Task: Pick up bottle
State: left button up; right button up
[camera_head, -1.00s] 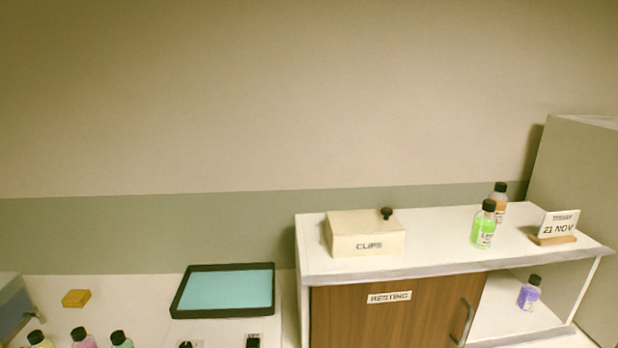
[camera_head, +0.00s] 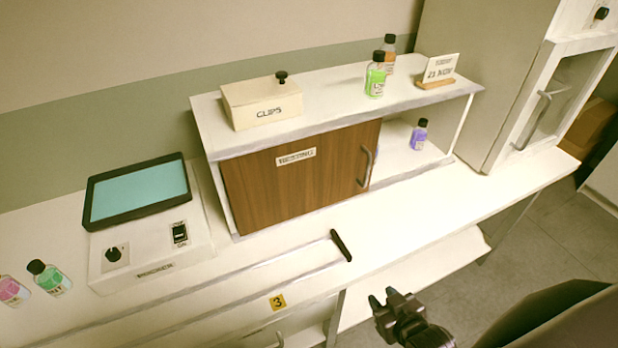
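Several bottles with black caps are in view. A green bottle (camera_head: 375,78) and an orange bottle (camera_head: 389,58) stand upright on top of the white cabinet. A purple bottle (camera_head: 419,136) stands in the cabinet's open right side. A pink bottle (camera_head: 12,291) and a teal bottle (camera_head: 50,279) stand on the counter at the far left. My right gripper (camera_head: 388,300) is at the bottom, in front of the counter and apart from every bottle. Its fingertips are spread with nothing between them. My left gripper is out of view.
The white cabinet (camera_head: 330,135) has a brown sliding door marked RESTING. A CLIPS box (camera_head: 262,103) and a date sign (camera_head: 438,70) stand on it. A device with a teal screen (camera_head: 137,193) is at left. The counter in front of the cabinet is mostly clear.

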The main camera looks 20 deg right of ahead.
aim_at(50, 278)
jog(key=k+l+u, duration=0.1)
jog(key=u, duration=0.2)
jog(key=k+u, duration=0.3)
jog(key=i+u, duration=0.25)
jog(key=u, duration=0.3)
jog(key=k+j+u, duration=0.1)
jog(key=j+u, duration=0.55)
jog(key=i+l, duration=0.15)
jog(key=i, duration=0.4)
